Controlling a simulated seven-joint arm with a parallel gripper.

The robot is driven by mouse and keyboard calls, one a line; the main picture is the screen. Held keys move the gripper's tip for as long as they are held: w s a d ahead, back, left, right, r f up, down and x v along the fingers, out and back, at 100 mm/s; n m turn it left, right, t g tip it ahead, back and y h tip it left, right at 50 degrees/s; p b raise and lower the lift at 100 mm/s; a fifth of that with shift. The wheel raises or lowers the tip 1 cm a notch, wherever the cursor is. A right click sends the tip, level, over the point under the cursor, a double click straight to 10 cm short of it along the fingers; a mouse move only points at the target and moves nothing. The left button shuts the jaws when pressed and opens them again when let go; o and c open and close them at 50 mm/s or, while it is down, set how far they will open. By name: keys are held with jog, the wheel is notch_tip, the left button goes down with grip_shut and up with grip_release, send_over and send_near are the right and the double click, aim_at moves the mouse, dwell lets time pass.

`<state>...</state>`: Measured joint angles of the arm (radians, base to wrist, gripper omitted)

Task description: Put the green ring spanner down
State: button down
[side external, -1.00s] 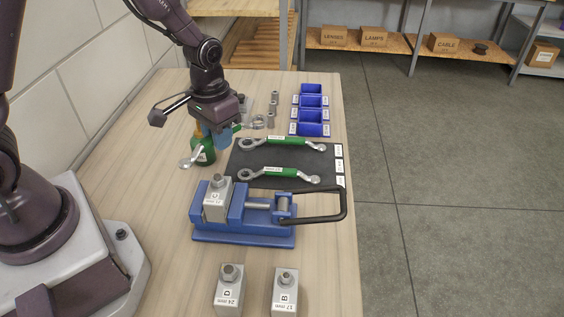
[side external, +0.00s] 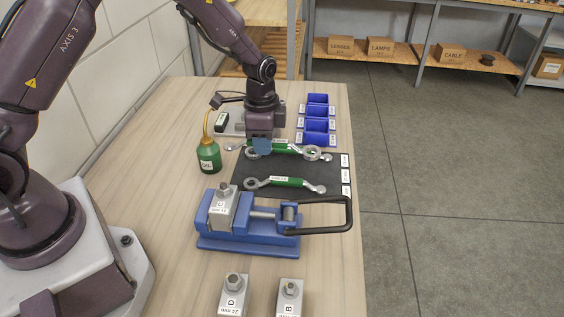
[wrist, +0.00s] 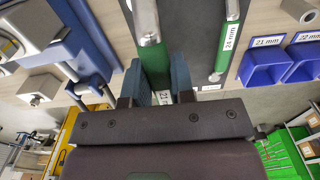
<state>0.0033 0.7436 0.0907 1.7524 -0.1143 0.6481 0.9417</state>
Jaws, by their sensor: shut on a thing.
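My gripper (side external: 262,153) is shut on a green ring spanner (wrist: 152,65) over the far-left part of the dark mat (side external: 240,180). In the wrist view the spanner's green handle runs between the jaws, with its label partly hidden. In the side view the held spanner overlaps a second green spanner in the mat's far row, so its height above the mat is hard to tell. Another green spanner (side external: 278,182) lies on the mat's near row. A green spanner labelled 24 mm (wrist: 228,45) shows beside the held one in the wrist view.
A blue vise (side external: 245,245) with a black handle stands just in front of the mat. Blue bins (side external: 317,125) stand behind the mat. Blocks D (side external: 233,295) and B (side external: 289,298) are at the front. Bare table lies left.

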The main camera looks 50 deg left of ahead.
send_over(282, 171)
jog(key=f, duration=0.5)
jog(key=shift+s+f, duration=0.2)
jog(key=shift+s, duration=0.15)
jog(key=shift+w+f, duration=0.15)
jog(key=shift+f, duration=0.75)
jog(key=shift+w+f, duration=0.1)
jog(key=shift+f, duration=0.8)
jog(key=shift+f, duration=0.1)
jog(key=c, duration=1)
grip_release()
jog(key=shift+o, duration=0.2)
